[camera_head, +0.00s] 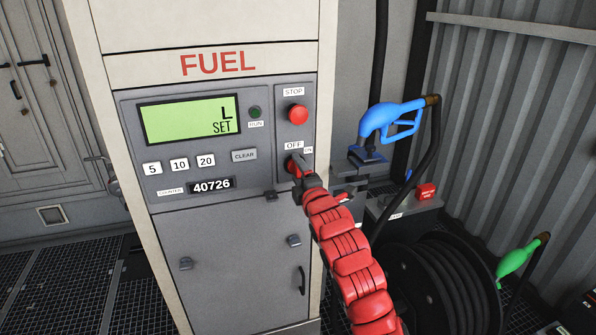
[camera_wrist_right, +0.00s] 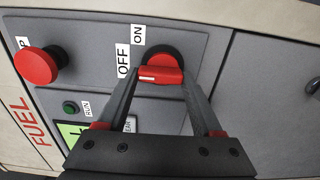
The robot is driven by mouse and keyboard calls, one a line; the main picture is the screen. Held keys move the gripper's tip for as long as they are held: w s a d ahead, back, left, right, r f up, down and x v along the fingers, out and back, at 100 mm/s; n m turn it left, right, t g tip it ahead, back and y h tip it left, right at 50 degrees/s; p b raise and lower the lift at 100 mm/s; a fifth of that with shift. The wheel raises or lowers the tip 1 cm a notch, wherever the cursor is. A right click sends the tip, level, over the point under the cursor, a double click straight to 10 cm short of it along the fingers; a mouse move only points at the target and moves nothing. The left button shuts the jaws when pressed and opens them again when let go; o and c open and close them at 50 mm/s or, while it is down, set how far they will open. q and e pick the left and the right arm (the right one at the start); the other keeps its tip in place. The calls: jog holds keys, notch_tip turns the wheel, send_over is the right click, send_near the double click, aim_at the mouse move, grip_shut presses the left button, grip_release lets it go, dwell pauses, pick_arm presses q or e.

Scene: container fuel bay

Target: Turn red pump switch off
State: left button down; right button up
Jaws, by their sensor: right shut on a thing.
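The red pump switch (camera_wrist_right: 162,75) is a red handle on a dark round base, on the grey panel of the fuel cabinet. In the right wrist view its white mark is at the left end, on the side of the OFF label (camera_wrist_right: 123,58); the ON label (camera_wrist_right: 138,35) is above that. My right gripper (camera_head: 299,170) is shut on the switch handle; its fingers also show at both sides of the handle in the right wrist view (camera_wrist_right: 160,84). The switch is partly hidden by the gripper in the head view. My left gripper is not in view.
A red STOP button (camera_head: 297,114) sits above the switch, with a green RUN button (camera_head: 255,112) and lit display (camera_head: 190,119) to its left. A blue nozzle (camera_head: 391,121), hose reel (camera_head: 435,285) and green nozzle (camera_head: 518,258) stand to the right.

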jog(key=shift+d+r, duration=0.1)
jog(key=shift+r, duration=0.15)
jog(key=o, duration=1.4)
jog(key=shift+f, duration=0.1)
jog(key=shift+c, duration=0.2)
